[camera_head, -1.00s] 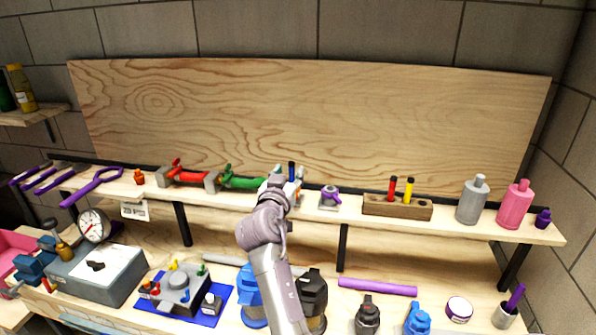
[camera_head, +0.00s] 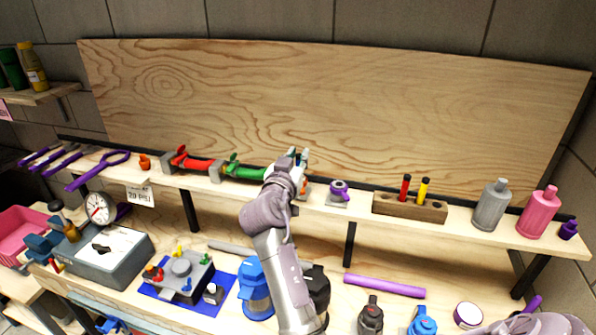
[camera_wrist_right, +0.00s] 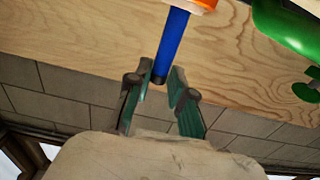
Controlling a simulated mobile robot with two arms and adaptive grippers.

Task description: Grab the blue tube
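The blue tube (camera_wrist_right: 171,45) shows in the right wrist view. It runs down from an orange and white ring-like piece (camera_wrist_right: 190,5) to a black tip. My right gripper (camera_wrist_right: 161,72) is open, with its two dark green fingertips close on either side of the tube's black end. A narrow gap seems to remain beside the tube. In the head view, my right gripper (camera_head: 298,158) is over the shelf, and it and the arm hide the blue tube. My left gripper is not in view.
On the shelf, a green-handled part (camera_head: 245,171) stands left of my gripper. A purple-topped part (camera_head: 339,190) and a wooden block (camera_head: 409,207) with red and yellow tubes stand to the right. Bottles (camera_head: 491,206) stand further right. The workbench below is crowded.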

